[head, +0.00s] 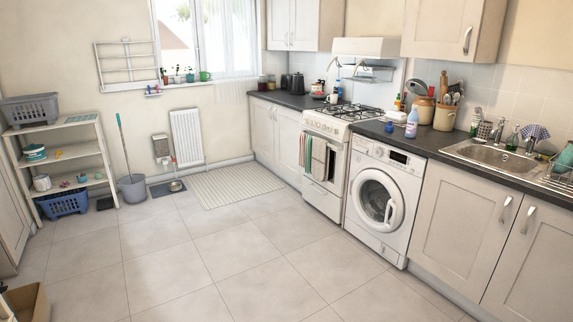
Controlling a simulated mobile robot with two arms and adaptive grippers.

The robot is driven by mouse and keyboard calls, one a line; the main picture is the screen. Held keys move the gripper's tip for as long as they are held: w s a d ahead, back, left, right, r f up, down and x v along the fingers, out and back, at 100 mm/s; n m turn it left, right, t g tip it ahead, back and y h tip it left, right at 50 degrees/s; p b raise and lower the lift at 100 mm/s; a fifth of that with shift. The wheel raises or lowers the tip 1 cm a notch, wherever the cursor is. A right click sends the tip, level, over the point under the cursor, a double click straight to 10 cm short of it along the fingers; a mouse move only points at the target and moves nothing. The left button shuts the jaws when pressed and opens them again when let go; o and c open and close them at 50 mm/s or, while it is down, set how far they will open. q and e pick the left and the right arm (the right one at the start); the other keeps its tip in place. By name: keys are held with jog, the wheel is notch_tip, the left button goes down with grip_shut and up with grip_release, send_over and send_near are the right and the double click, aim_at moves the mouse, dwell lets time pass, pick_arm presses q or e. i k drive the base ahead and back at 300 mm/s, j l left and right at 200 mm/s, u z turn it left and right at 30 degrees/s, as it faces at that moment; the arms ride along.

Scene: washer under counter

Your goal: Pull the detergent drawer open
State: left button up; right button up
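The white washing machine (384,190) stands under the dark counter, right of the cooker. Its detergent drawer (363,145) is at the upper left of the front panel and looks flush, though it is small at this distance. A dark display and a knob sit right of the drawer. The round door (378,202) below looks shut. Neither of my grippers is in view.
The cooker (322,168) with towels on its rail stands left of the washer, and cupboards (465,225) stand right of it. Bottles stand on the counter above. A brown box (35,303) is at the lower left. The tiled floor before the washer is clear.

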aim_at(364, 146)
jog(key=i, duration=3.55)
